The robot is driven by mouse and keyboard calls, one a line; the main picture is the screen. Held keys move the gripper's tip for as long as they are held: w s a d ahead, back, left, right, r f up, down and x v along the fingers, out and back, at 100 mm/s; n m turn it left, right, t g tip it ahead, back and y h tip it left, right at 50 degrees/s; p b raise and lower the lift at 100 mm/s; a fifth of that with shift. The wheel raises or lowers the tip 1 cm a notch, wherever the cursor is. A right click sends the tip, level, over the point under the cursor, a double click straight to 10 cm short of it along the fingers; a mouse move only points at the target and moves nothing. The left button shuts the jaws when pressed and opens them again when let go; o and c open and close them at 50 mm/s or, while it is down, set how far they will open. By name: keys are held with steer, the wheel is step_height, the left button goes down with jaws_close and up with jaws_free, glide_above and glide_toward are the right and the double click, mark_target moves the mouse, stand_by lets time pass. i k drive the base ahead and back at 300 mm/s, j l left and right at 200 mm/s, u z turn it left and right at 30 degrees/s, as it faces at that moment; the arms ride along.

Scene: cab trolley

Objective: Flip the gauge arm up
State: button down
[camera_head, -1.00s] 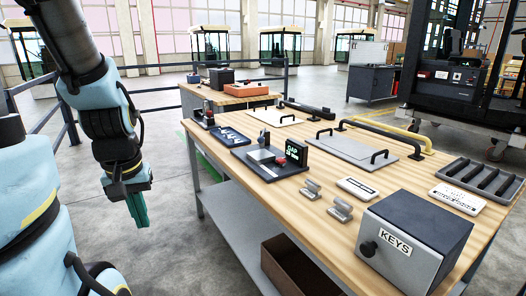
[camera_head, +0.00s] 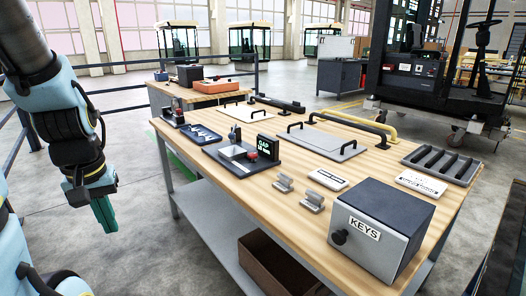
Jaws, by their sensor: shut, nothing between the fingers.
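The gauge (camera_head: 240,153) stands on the wooden bench, left of its middle. It has a dark base, a pale grey block, a red knob and a small black display with green lettering. A small dark upright piece (camera_head: 235,133) stands at its back left; I cannot tell whether this is the gauge arm or how the arm lies. My gripper (camera_head: 104,214) hangs at the left, over the floor beside the bench and well apart from the gauge. Its teal fingers point down, shut and empty.
On the bench (camera_head: 215,178) are a KEYS box (camera_head: 378,229), two small metal brackets (camera_head: 298,192), white label plates (camera_head: 327,179), a slotted dark tray (camera_head: 440,163) and handled panels (camera_head: 322,141). An open brown bin (camera_head: 275,265) sits on the lower shelf. Floor left of the bench is clear.

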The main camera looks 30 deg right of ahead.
mark_target(232, 136)
steer(key=i+l+u, duration=0.25)
steer(key=i, duration=0.25)
steer(key=i+l+u, duration=0.25)
steer(key=i, duration=0.2)
steer(key=i+j, duration=0.05)
steer(key=j, duration=0.05)
